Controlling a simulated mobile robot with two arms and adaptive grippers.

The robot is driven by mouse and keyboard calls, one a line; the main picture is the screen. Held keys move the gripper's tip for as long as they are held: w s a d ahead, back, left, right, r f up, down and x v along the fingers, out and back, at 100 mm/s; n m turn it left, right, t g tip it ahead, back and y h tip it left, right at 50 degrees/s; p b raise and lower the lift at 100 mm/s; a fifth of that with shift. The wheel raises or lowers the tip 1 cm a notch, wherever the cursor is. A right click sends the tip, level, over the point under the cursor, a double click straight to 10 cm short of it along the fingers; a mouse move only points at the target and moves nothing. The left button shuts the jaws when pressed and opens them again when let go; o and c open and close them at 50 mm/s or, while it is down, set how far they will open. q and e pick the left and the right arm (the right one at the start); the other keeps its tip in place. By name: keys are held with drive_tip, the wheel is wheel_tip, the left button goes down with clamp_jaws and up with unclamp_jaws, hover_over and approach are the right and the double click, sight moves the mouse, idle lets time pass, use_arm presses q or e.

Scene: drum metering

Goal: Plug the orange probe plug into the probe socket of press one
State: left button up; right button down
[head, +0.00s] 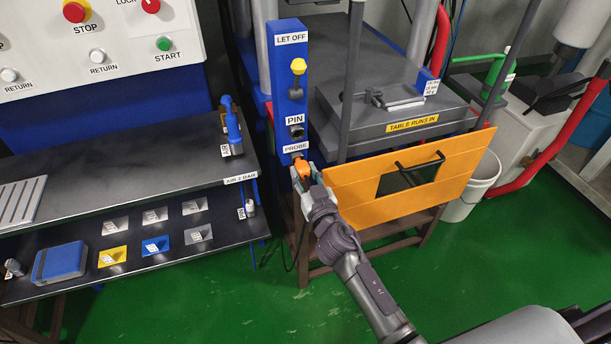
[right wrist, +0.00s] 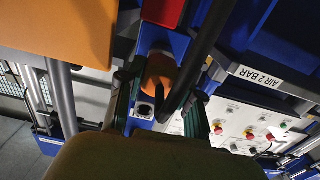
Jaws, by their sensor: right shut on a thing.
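The orange probe plug (head: 302,168) is between the fingers of my right gripper (head: 304,176), at the lower end of a blue post (head: 291,85) in the head view. It sits just below the PROBE label, at the probe socket (head: 298,155). Whether the plug is seated or only close to the socket cannot be told. In the right wrist view the plug (right wrist: 160,73) shows between the two dark fingers, beside a round dark port (right wrist: 145,109) on the blue post. My left gripper is not in view.
An orange guard panel (head: 345,190) with a black handle stands right of my right gripper. A dark shelf (head: 120,180) is at left. Green floor is open in front.

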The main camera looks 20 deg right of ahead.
drive_tip(key=shift+w, duration=0.65)
drive_tip(key=c, duration=0.7)
unclamp_jaws()
drive_tip(key=shift+s+f, duration=0.1)
drive_tip(key=shift+s, duration=0.3)
drive_tip(key=s, duration=1.1)
drive_tip(key=shift+s+d, duration=0.1)
